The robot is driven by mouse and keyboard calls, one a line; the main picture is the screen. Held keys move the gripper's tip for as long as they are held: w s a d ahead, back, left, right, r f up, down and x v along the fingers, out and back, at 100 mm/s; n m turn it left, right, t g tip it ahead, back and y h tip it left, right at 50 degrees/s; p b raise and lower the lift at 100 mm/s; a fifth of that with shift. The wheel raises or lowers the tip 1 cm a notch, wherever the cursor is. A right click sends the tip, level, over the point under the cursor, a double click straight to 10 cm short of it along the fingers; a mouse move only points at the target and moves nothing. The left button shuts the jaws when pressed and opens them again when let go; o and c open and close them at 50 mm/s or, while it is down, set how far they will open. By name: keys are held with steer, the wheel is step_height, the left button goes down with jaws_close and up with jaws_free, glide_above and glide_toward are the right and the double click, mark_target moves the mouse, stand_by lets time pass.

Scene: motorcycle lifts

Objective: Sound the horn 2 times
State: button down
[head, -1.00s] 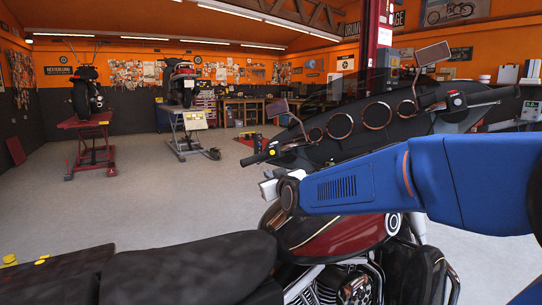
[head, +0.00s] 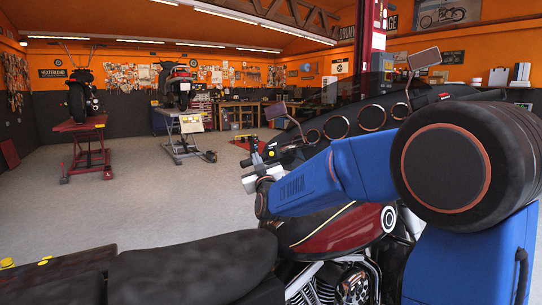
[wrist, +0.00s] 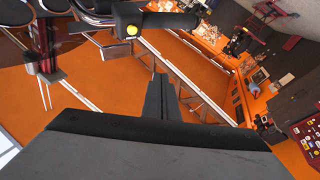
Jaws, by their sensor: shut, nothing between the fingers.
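The motorcycle (head: 340,232) stands in front of me, with its windscreen, round gauges and handlebar to the right of centre. In the wrist view, a round yellow button (wrist: 132,30) sits on the black switch housing (wrist: 150,22) of a handlebar grip. No label on the button can be read. My gripper (head: 256,160) is at the handlebar's near end and hides most of the grip in the head view. In the wrist view, its fingers (wrist: 160,76) are shut and empty. Their tips lie below and right of the yellow button and look apart from it.
A mirror (head: 276,110) stands just beyond my gripper, and the gauges (head: 337,127) lie to its right. The seat (head: 190,268) fills the lower left. Two lifts with motorcycles, a red one (head: 85,127) and a grey one (head: 187,140), stand far back. The floor between is clear.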

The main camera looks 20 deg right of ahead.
steer(key=shift+w+d, duration=0.1)
steer(key=shift+w+d+f, duration=0.2)
steer(key=shift+w+d, duration=0.75)
steer(key=shift+w, duration=0.1)
steer(key=shift+w+d+f, duration=0.15)
steer(key=shift+w+d, duration=0.75)
steer(key=shift+w, duration=0.2)
steer(key=shift+w+d+f, duration=0.2)
steer(key=shift+w+d, duration=0.75)
steer(key=shift+w, duration=0.1)
steer(key=shift+w+d, duration=0.1)
steer(key=shift+w+d, duration=0.2)
steer(key=shift+w+d+f, duration=0.1)
steer(key=shift+w+d, duration=0.2)
steer(key=shift+w, duration=0.05)
stand_by(0.8)
steer(key=shift+s, duration=0.1)
stand_by(0.5)
steer(key=shift+s+a, duration=0.55)
steer(key=shift+s, duration=0.05)
steer(key=shift+s+a+r, duration=0.2)
steer(key=shift+s+a, duration=0.65)
steer(key=shift+s, duration=0.1)
steer(key=shift+s+a+r, duration=0.2)
steer(key=shift+s+a, duration=0.6)
steer(key=shift+s, duration=0.1)
